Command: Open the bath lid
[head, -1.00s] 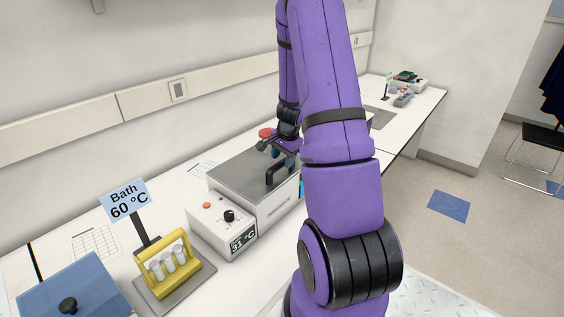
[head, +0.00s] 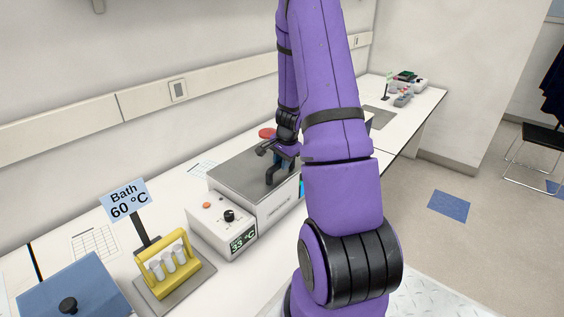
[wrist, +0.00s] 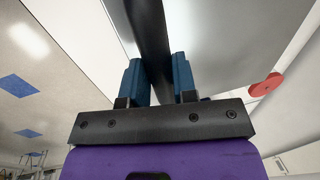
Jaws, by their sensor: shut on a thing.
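The bath (head: 280,207) is a white box on the bench with a control panel whose display reads about 33 °C. Its flat grey metal lid (head: 232,174) lies level on top, with no visible gap. A black handle (head: 271,177) stands on the lid, partly hidden by my gripper (head: 285,162). In the wrist view, the blue fingers of my gripper (wrist: 159,78) are shut on the dark handle bar (wrist: 150,30), one on each side. The lid (wrist: 215,40) also shows there as a pale grey surface. My arm hides the bath's right end.
A yellow rack (head: 167,257) with several white tubes stands at the near left, by a "Bath 60 °C" sign (head: 124,200). A blue lid with a black knob (head: 68,305) is at lower left. A red disc (head: 267,133) sits behind the bath.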

